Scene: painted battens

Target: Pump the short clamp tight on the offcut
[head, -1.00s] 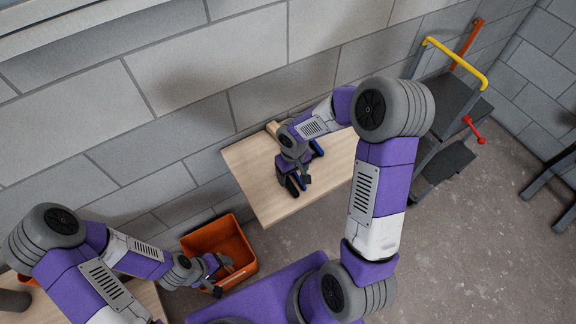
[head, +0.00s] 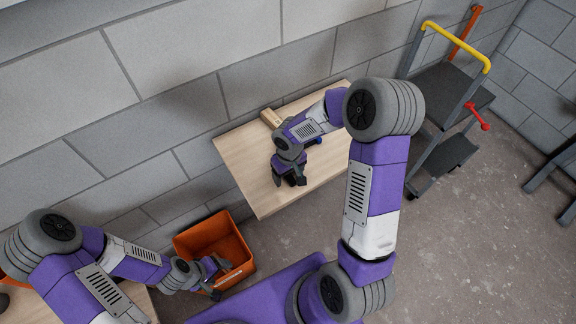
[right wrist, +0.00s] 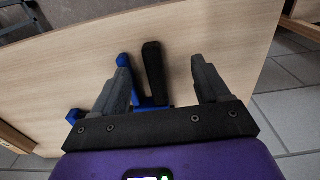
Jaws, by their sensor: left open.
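A blue clamp with a black handle (right wrist: 153,72) lies on the light wooden table (head: 235,155). In the right wrist view, its blue parts (right wrist: 127,62) show beside the handle. My right gripper (right wrist: 160,60) is open, with the black handle between its fingers and a gap on the right side. In the head view, my right gripper (head: 289,180) is low over the table and hides most of the clamp. A pale wood block (head: 271,118), probably the offcut, lies at the table's back edge. Whether the clamp touches it is hidden. My left gripper (head: 216,276) is open at the orange crate.
The orange crate (head: 184,252) stands left of the table, below my left gripper. A grey block wall (head: 190,90) runs behind the table. A stepped cart with a yellow handle (head: 455,40) stands to the right. The table's right part and front corner are clear.

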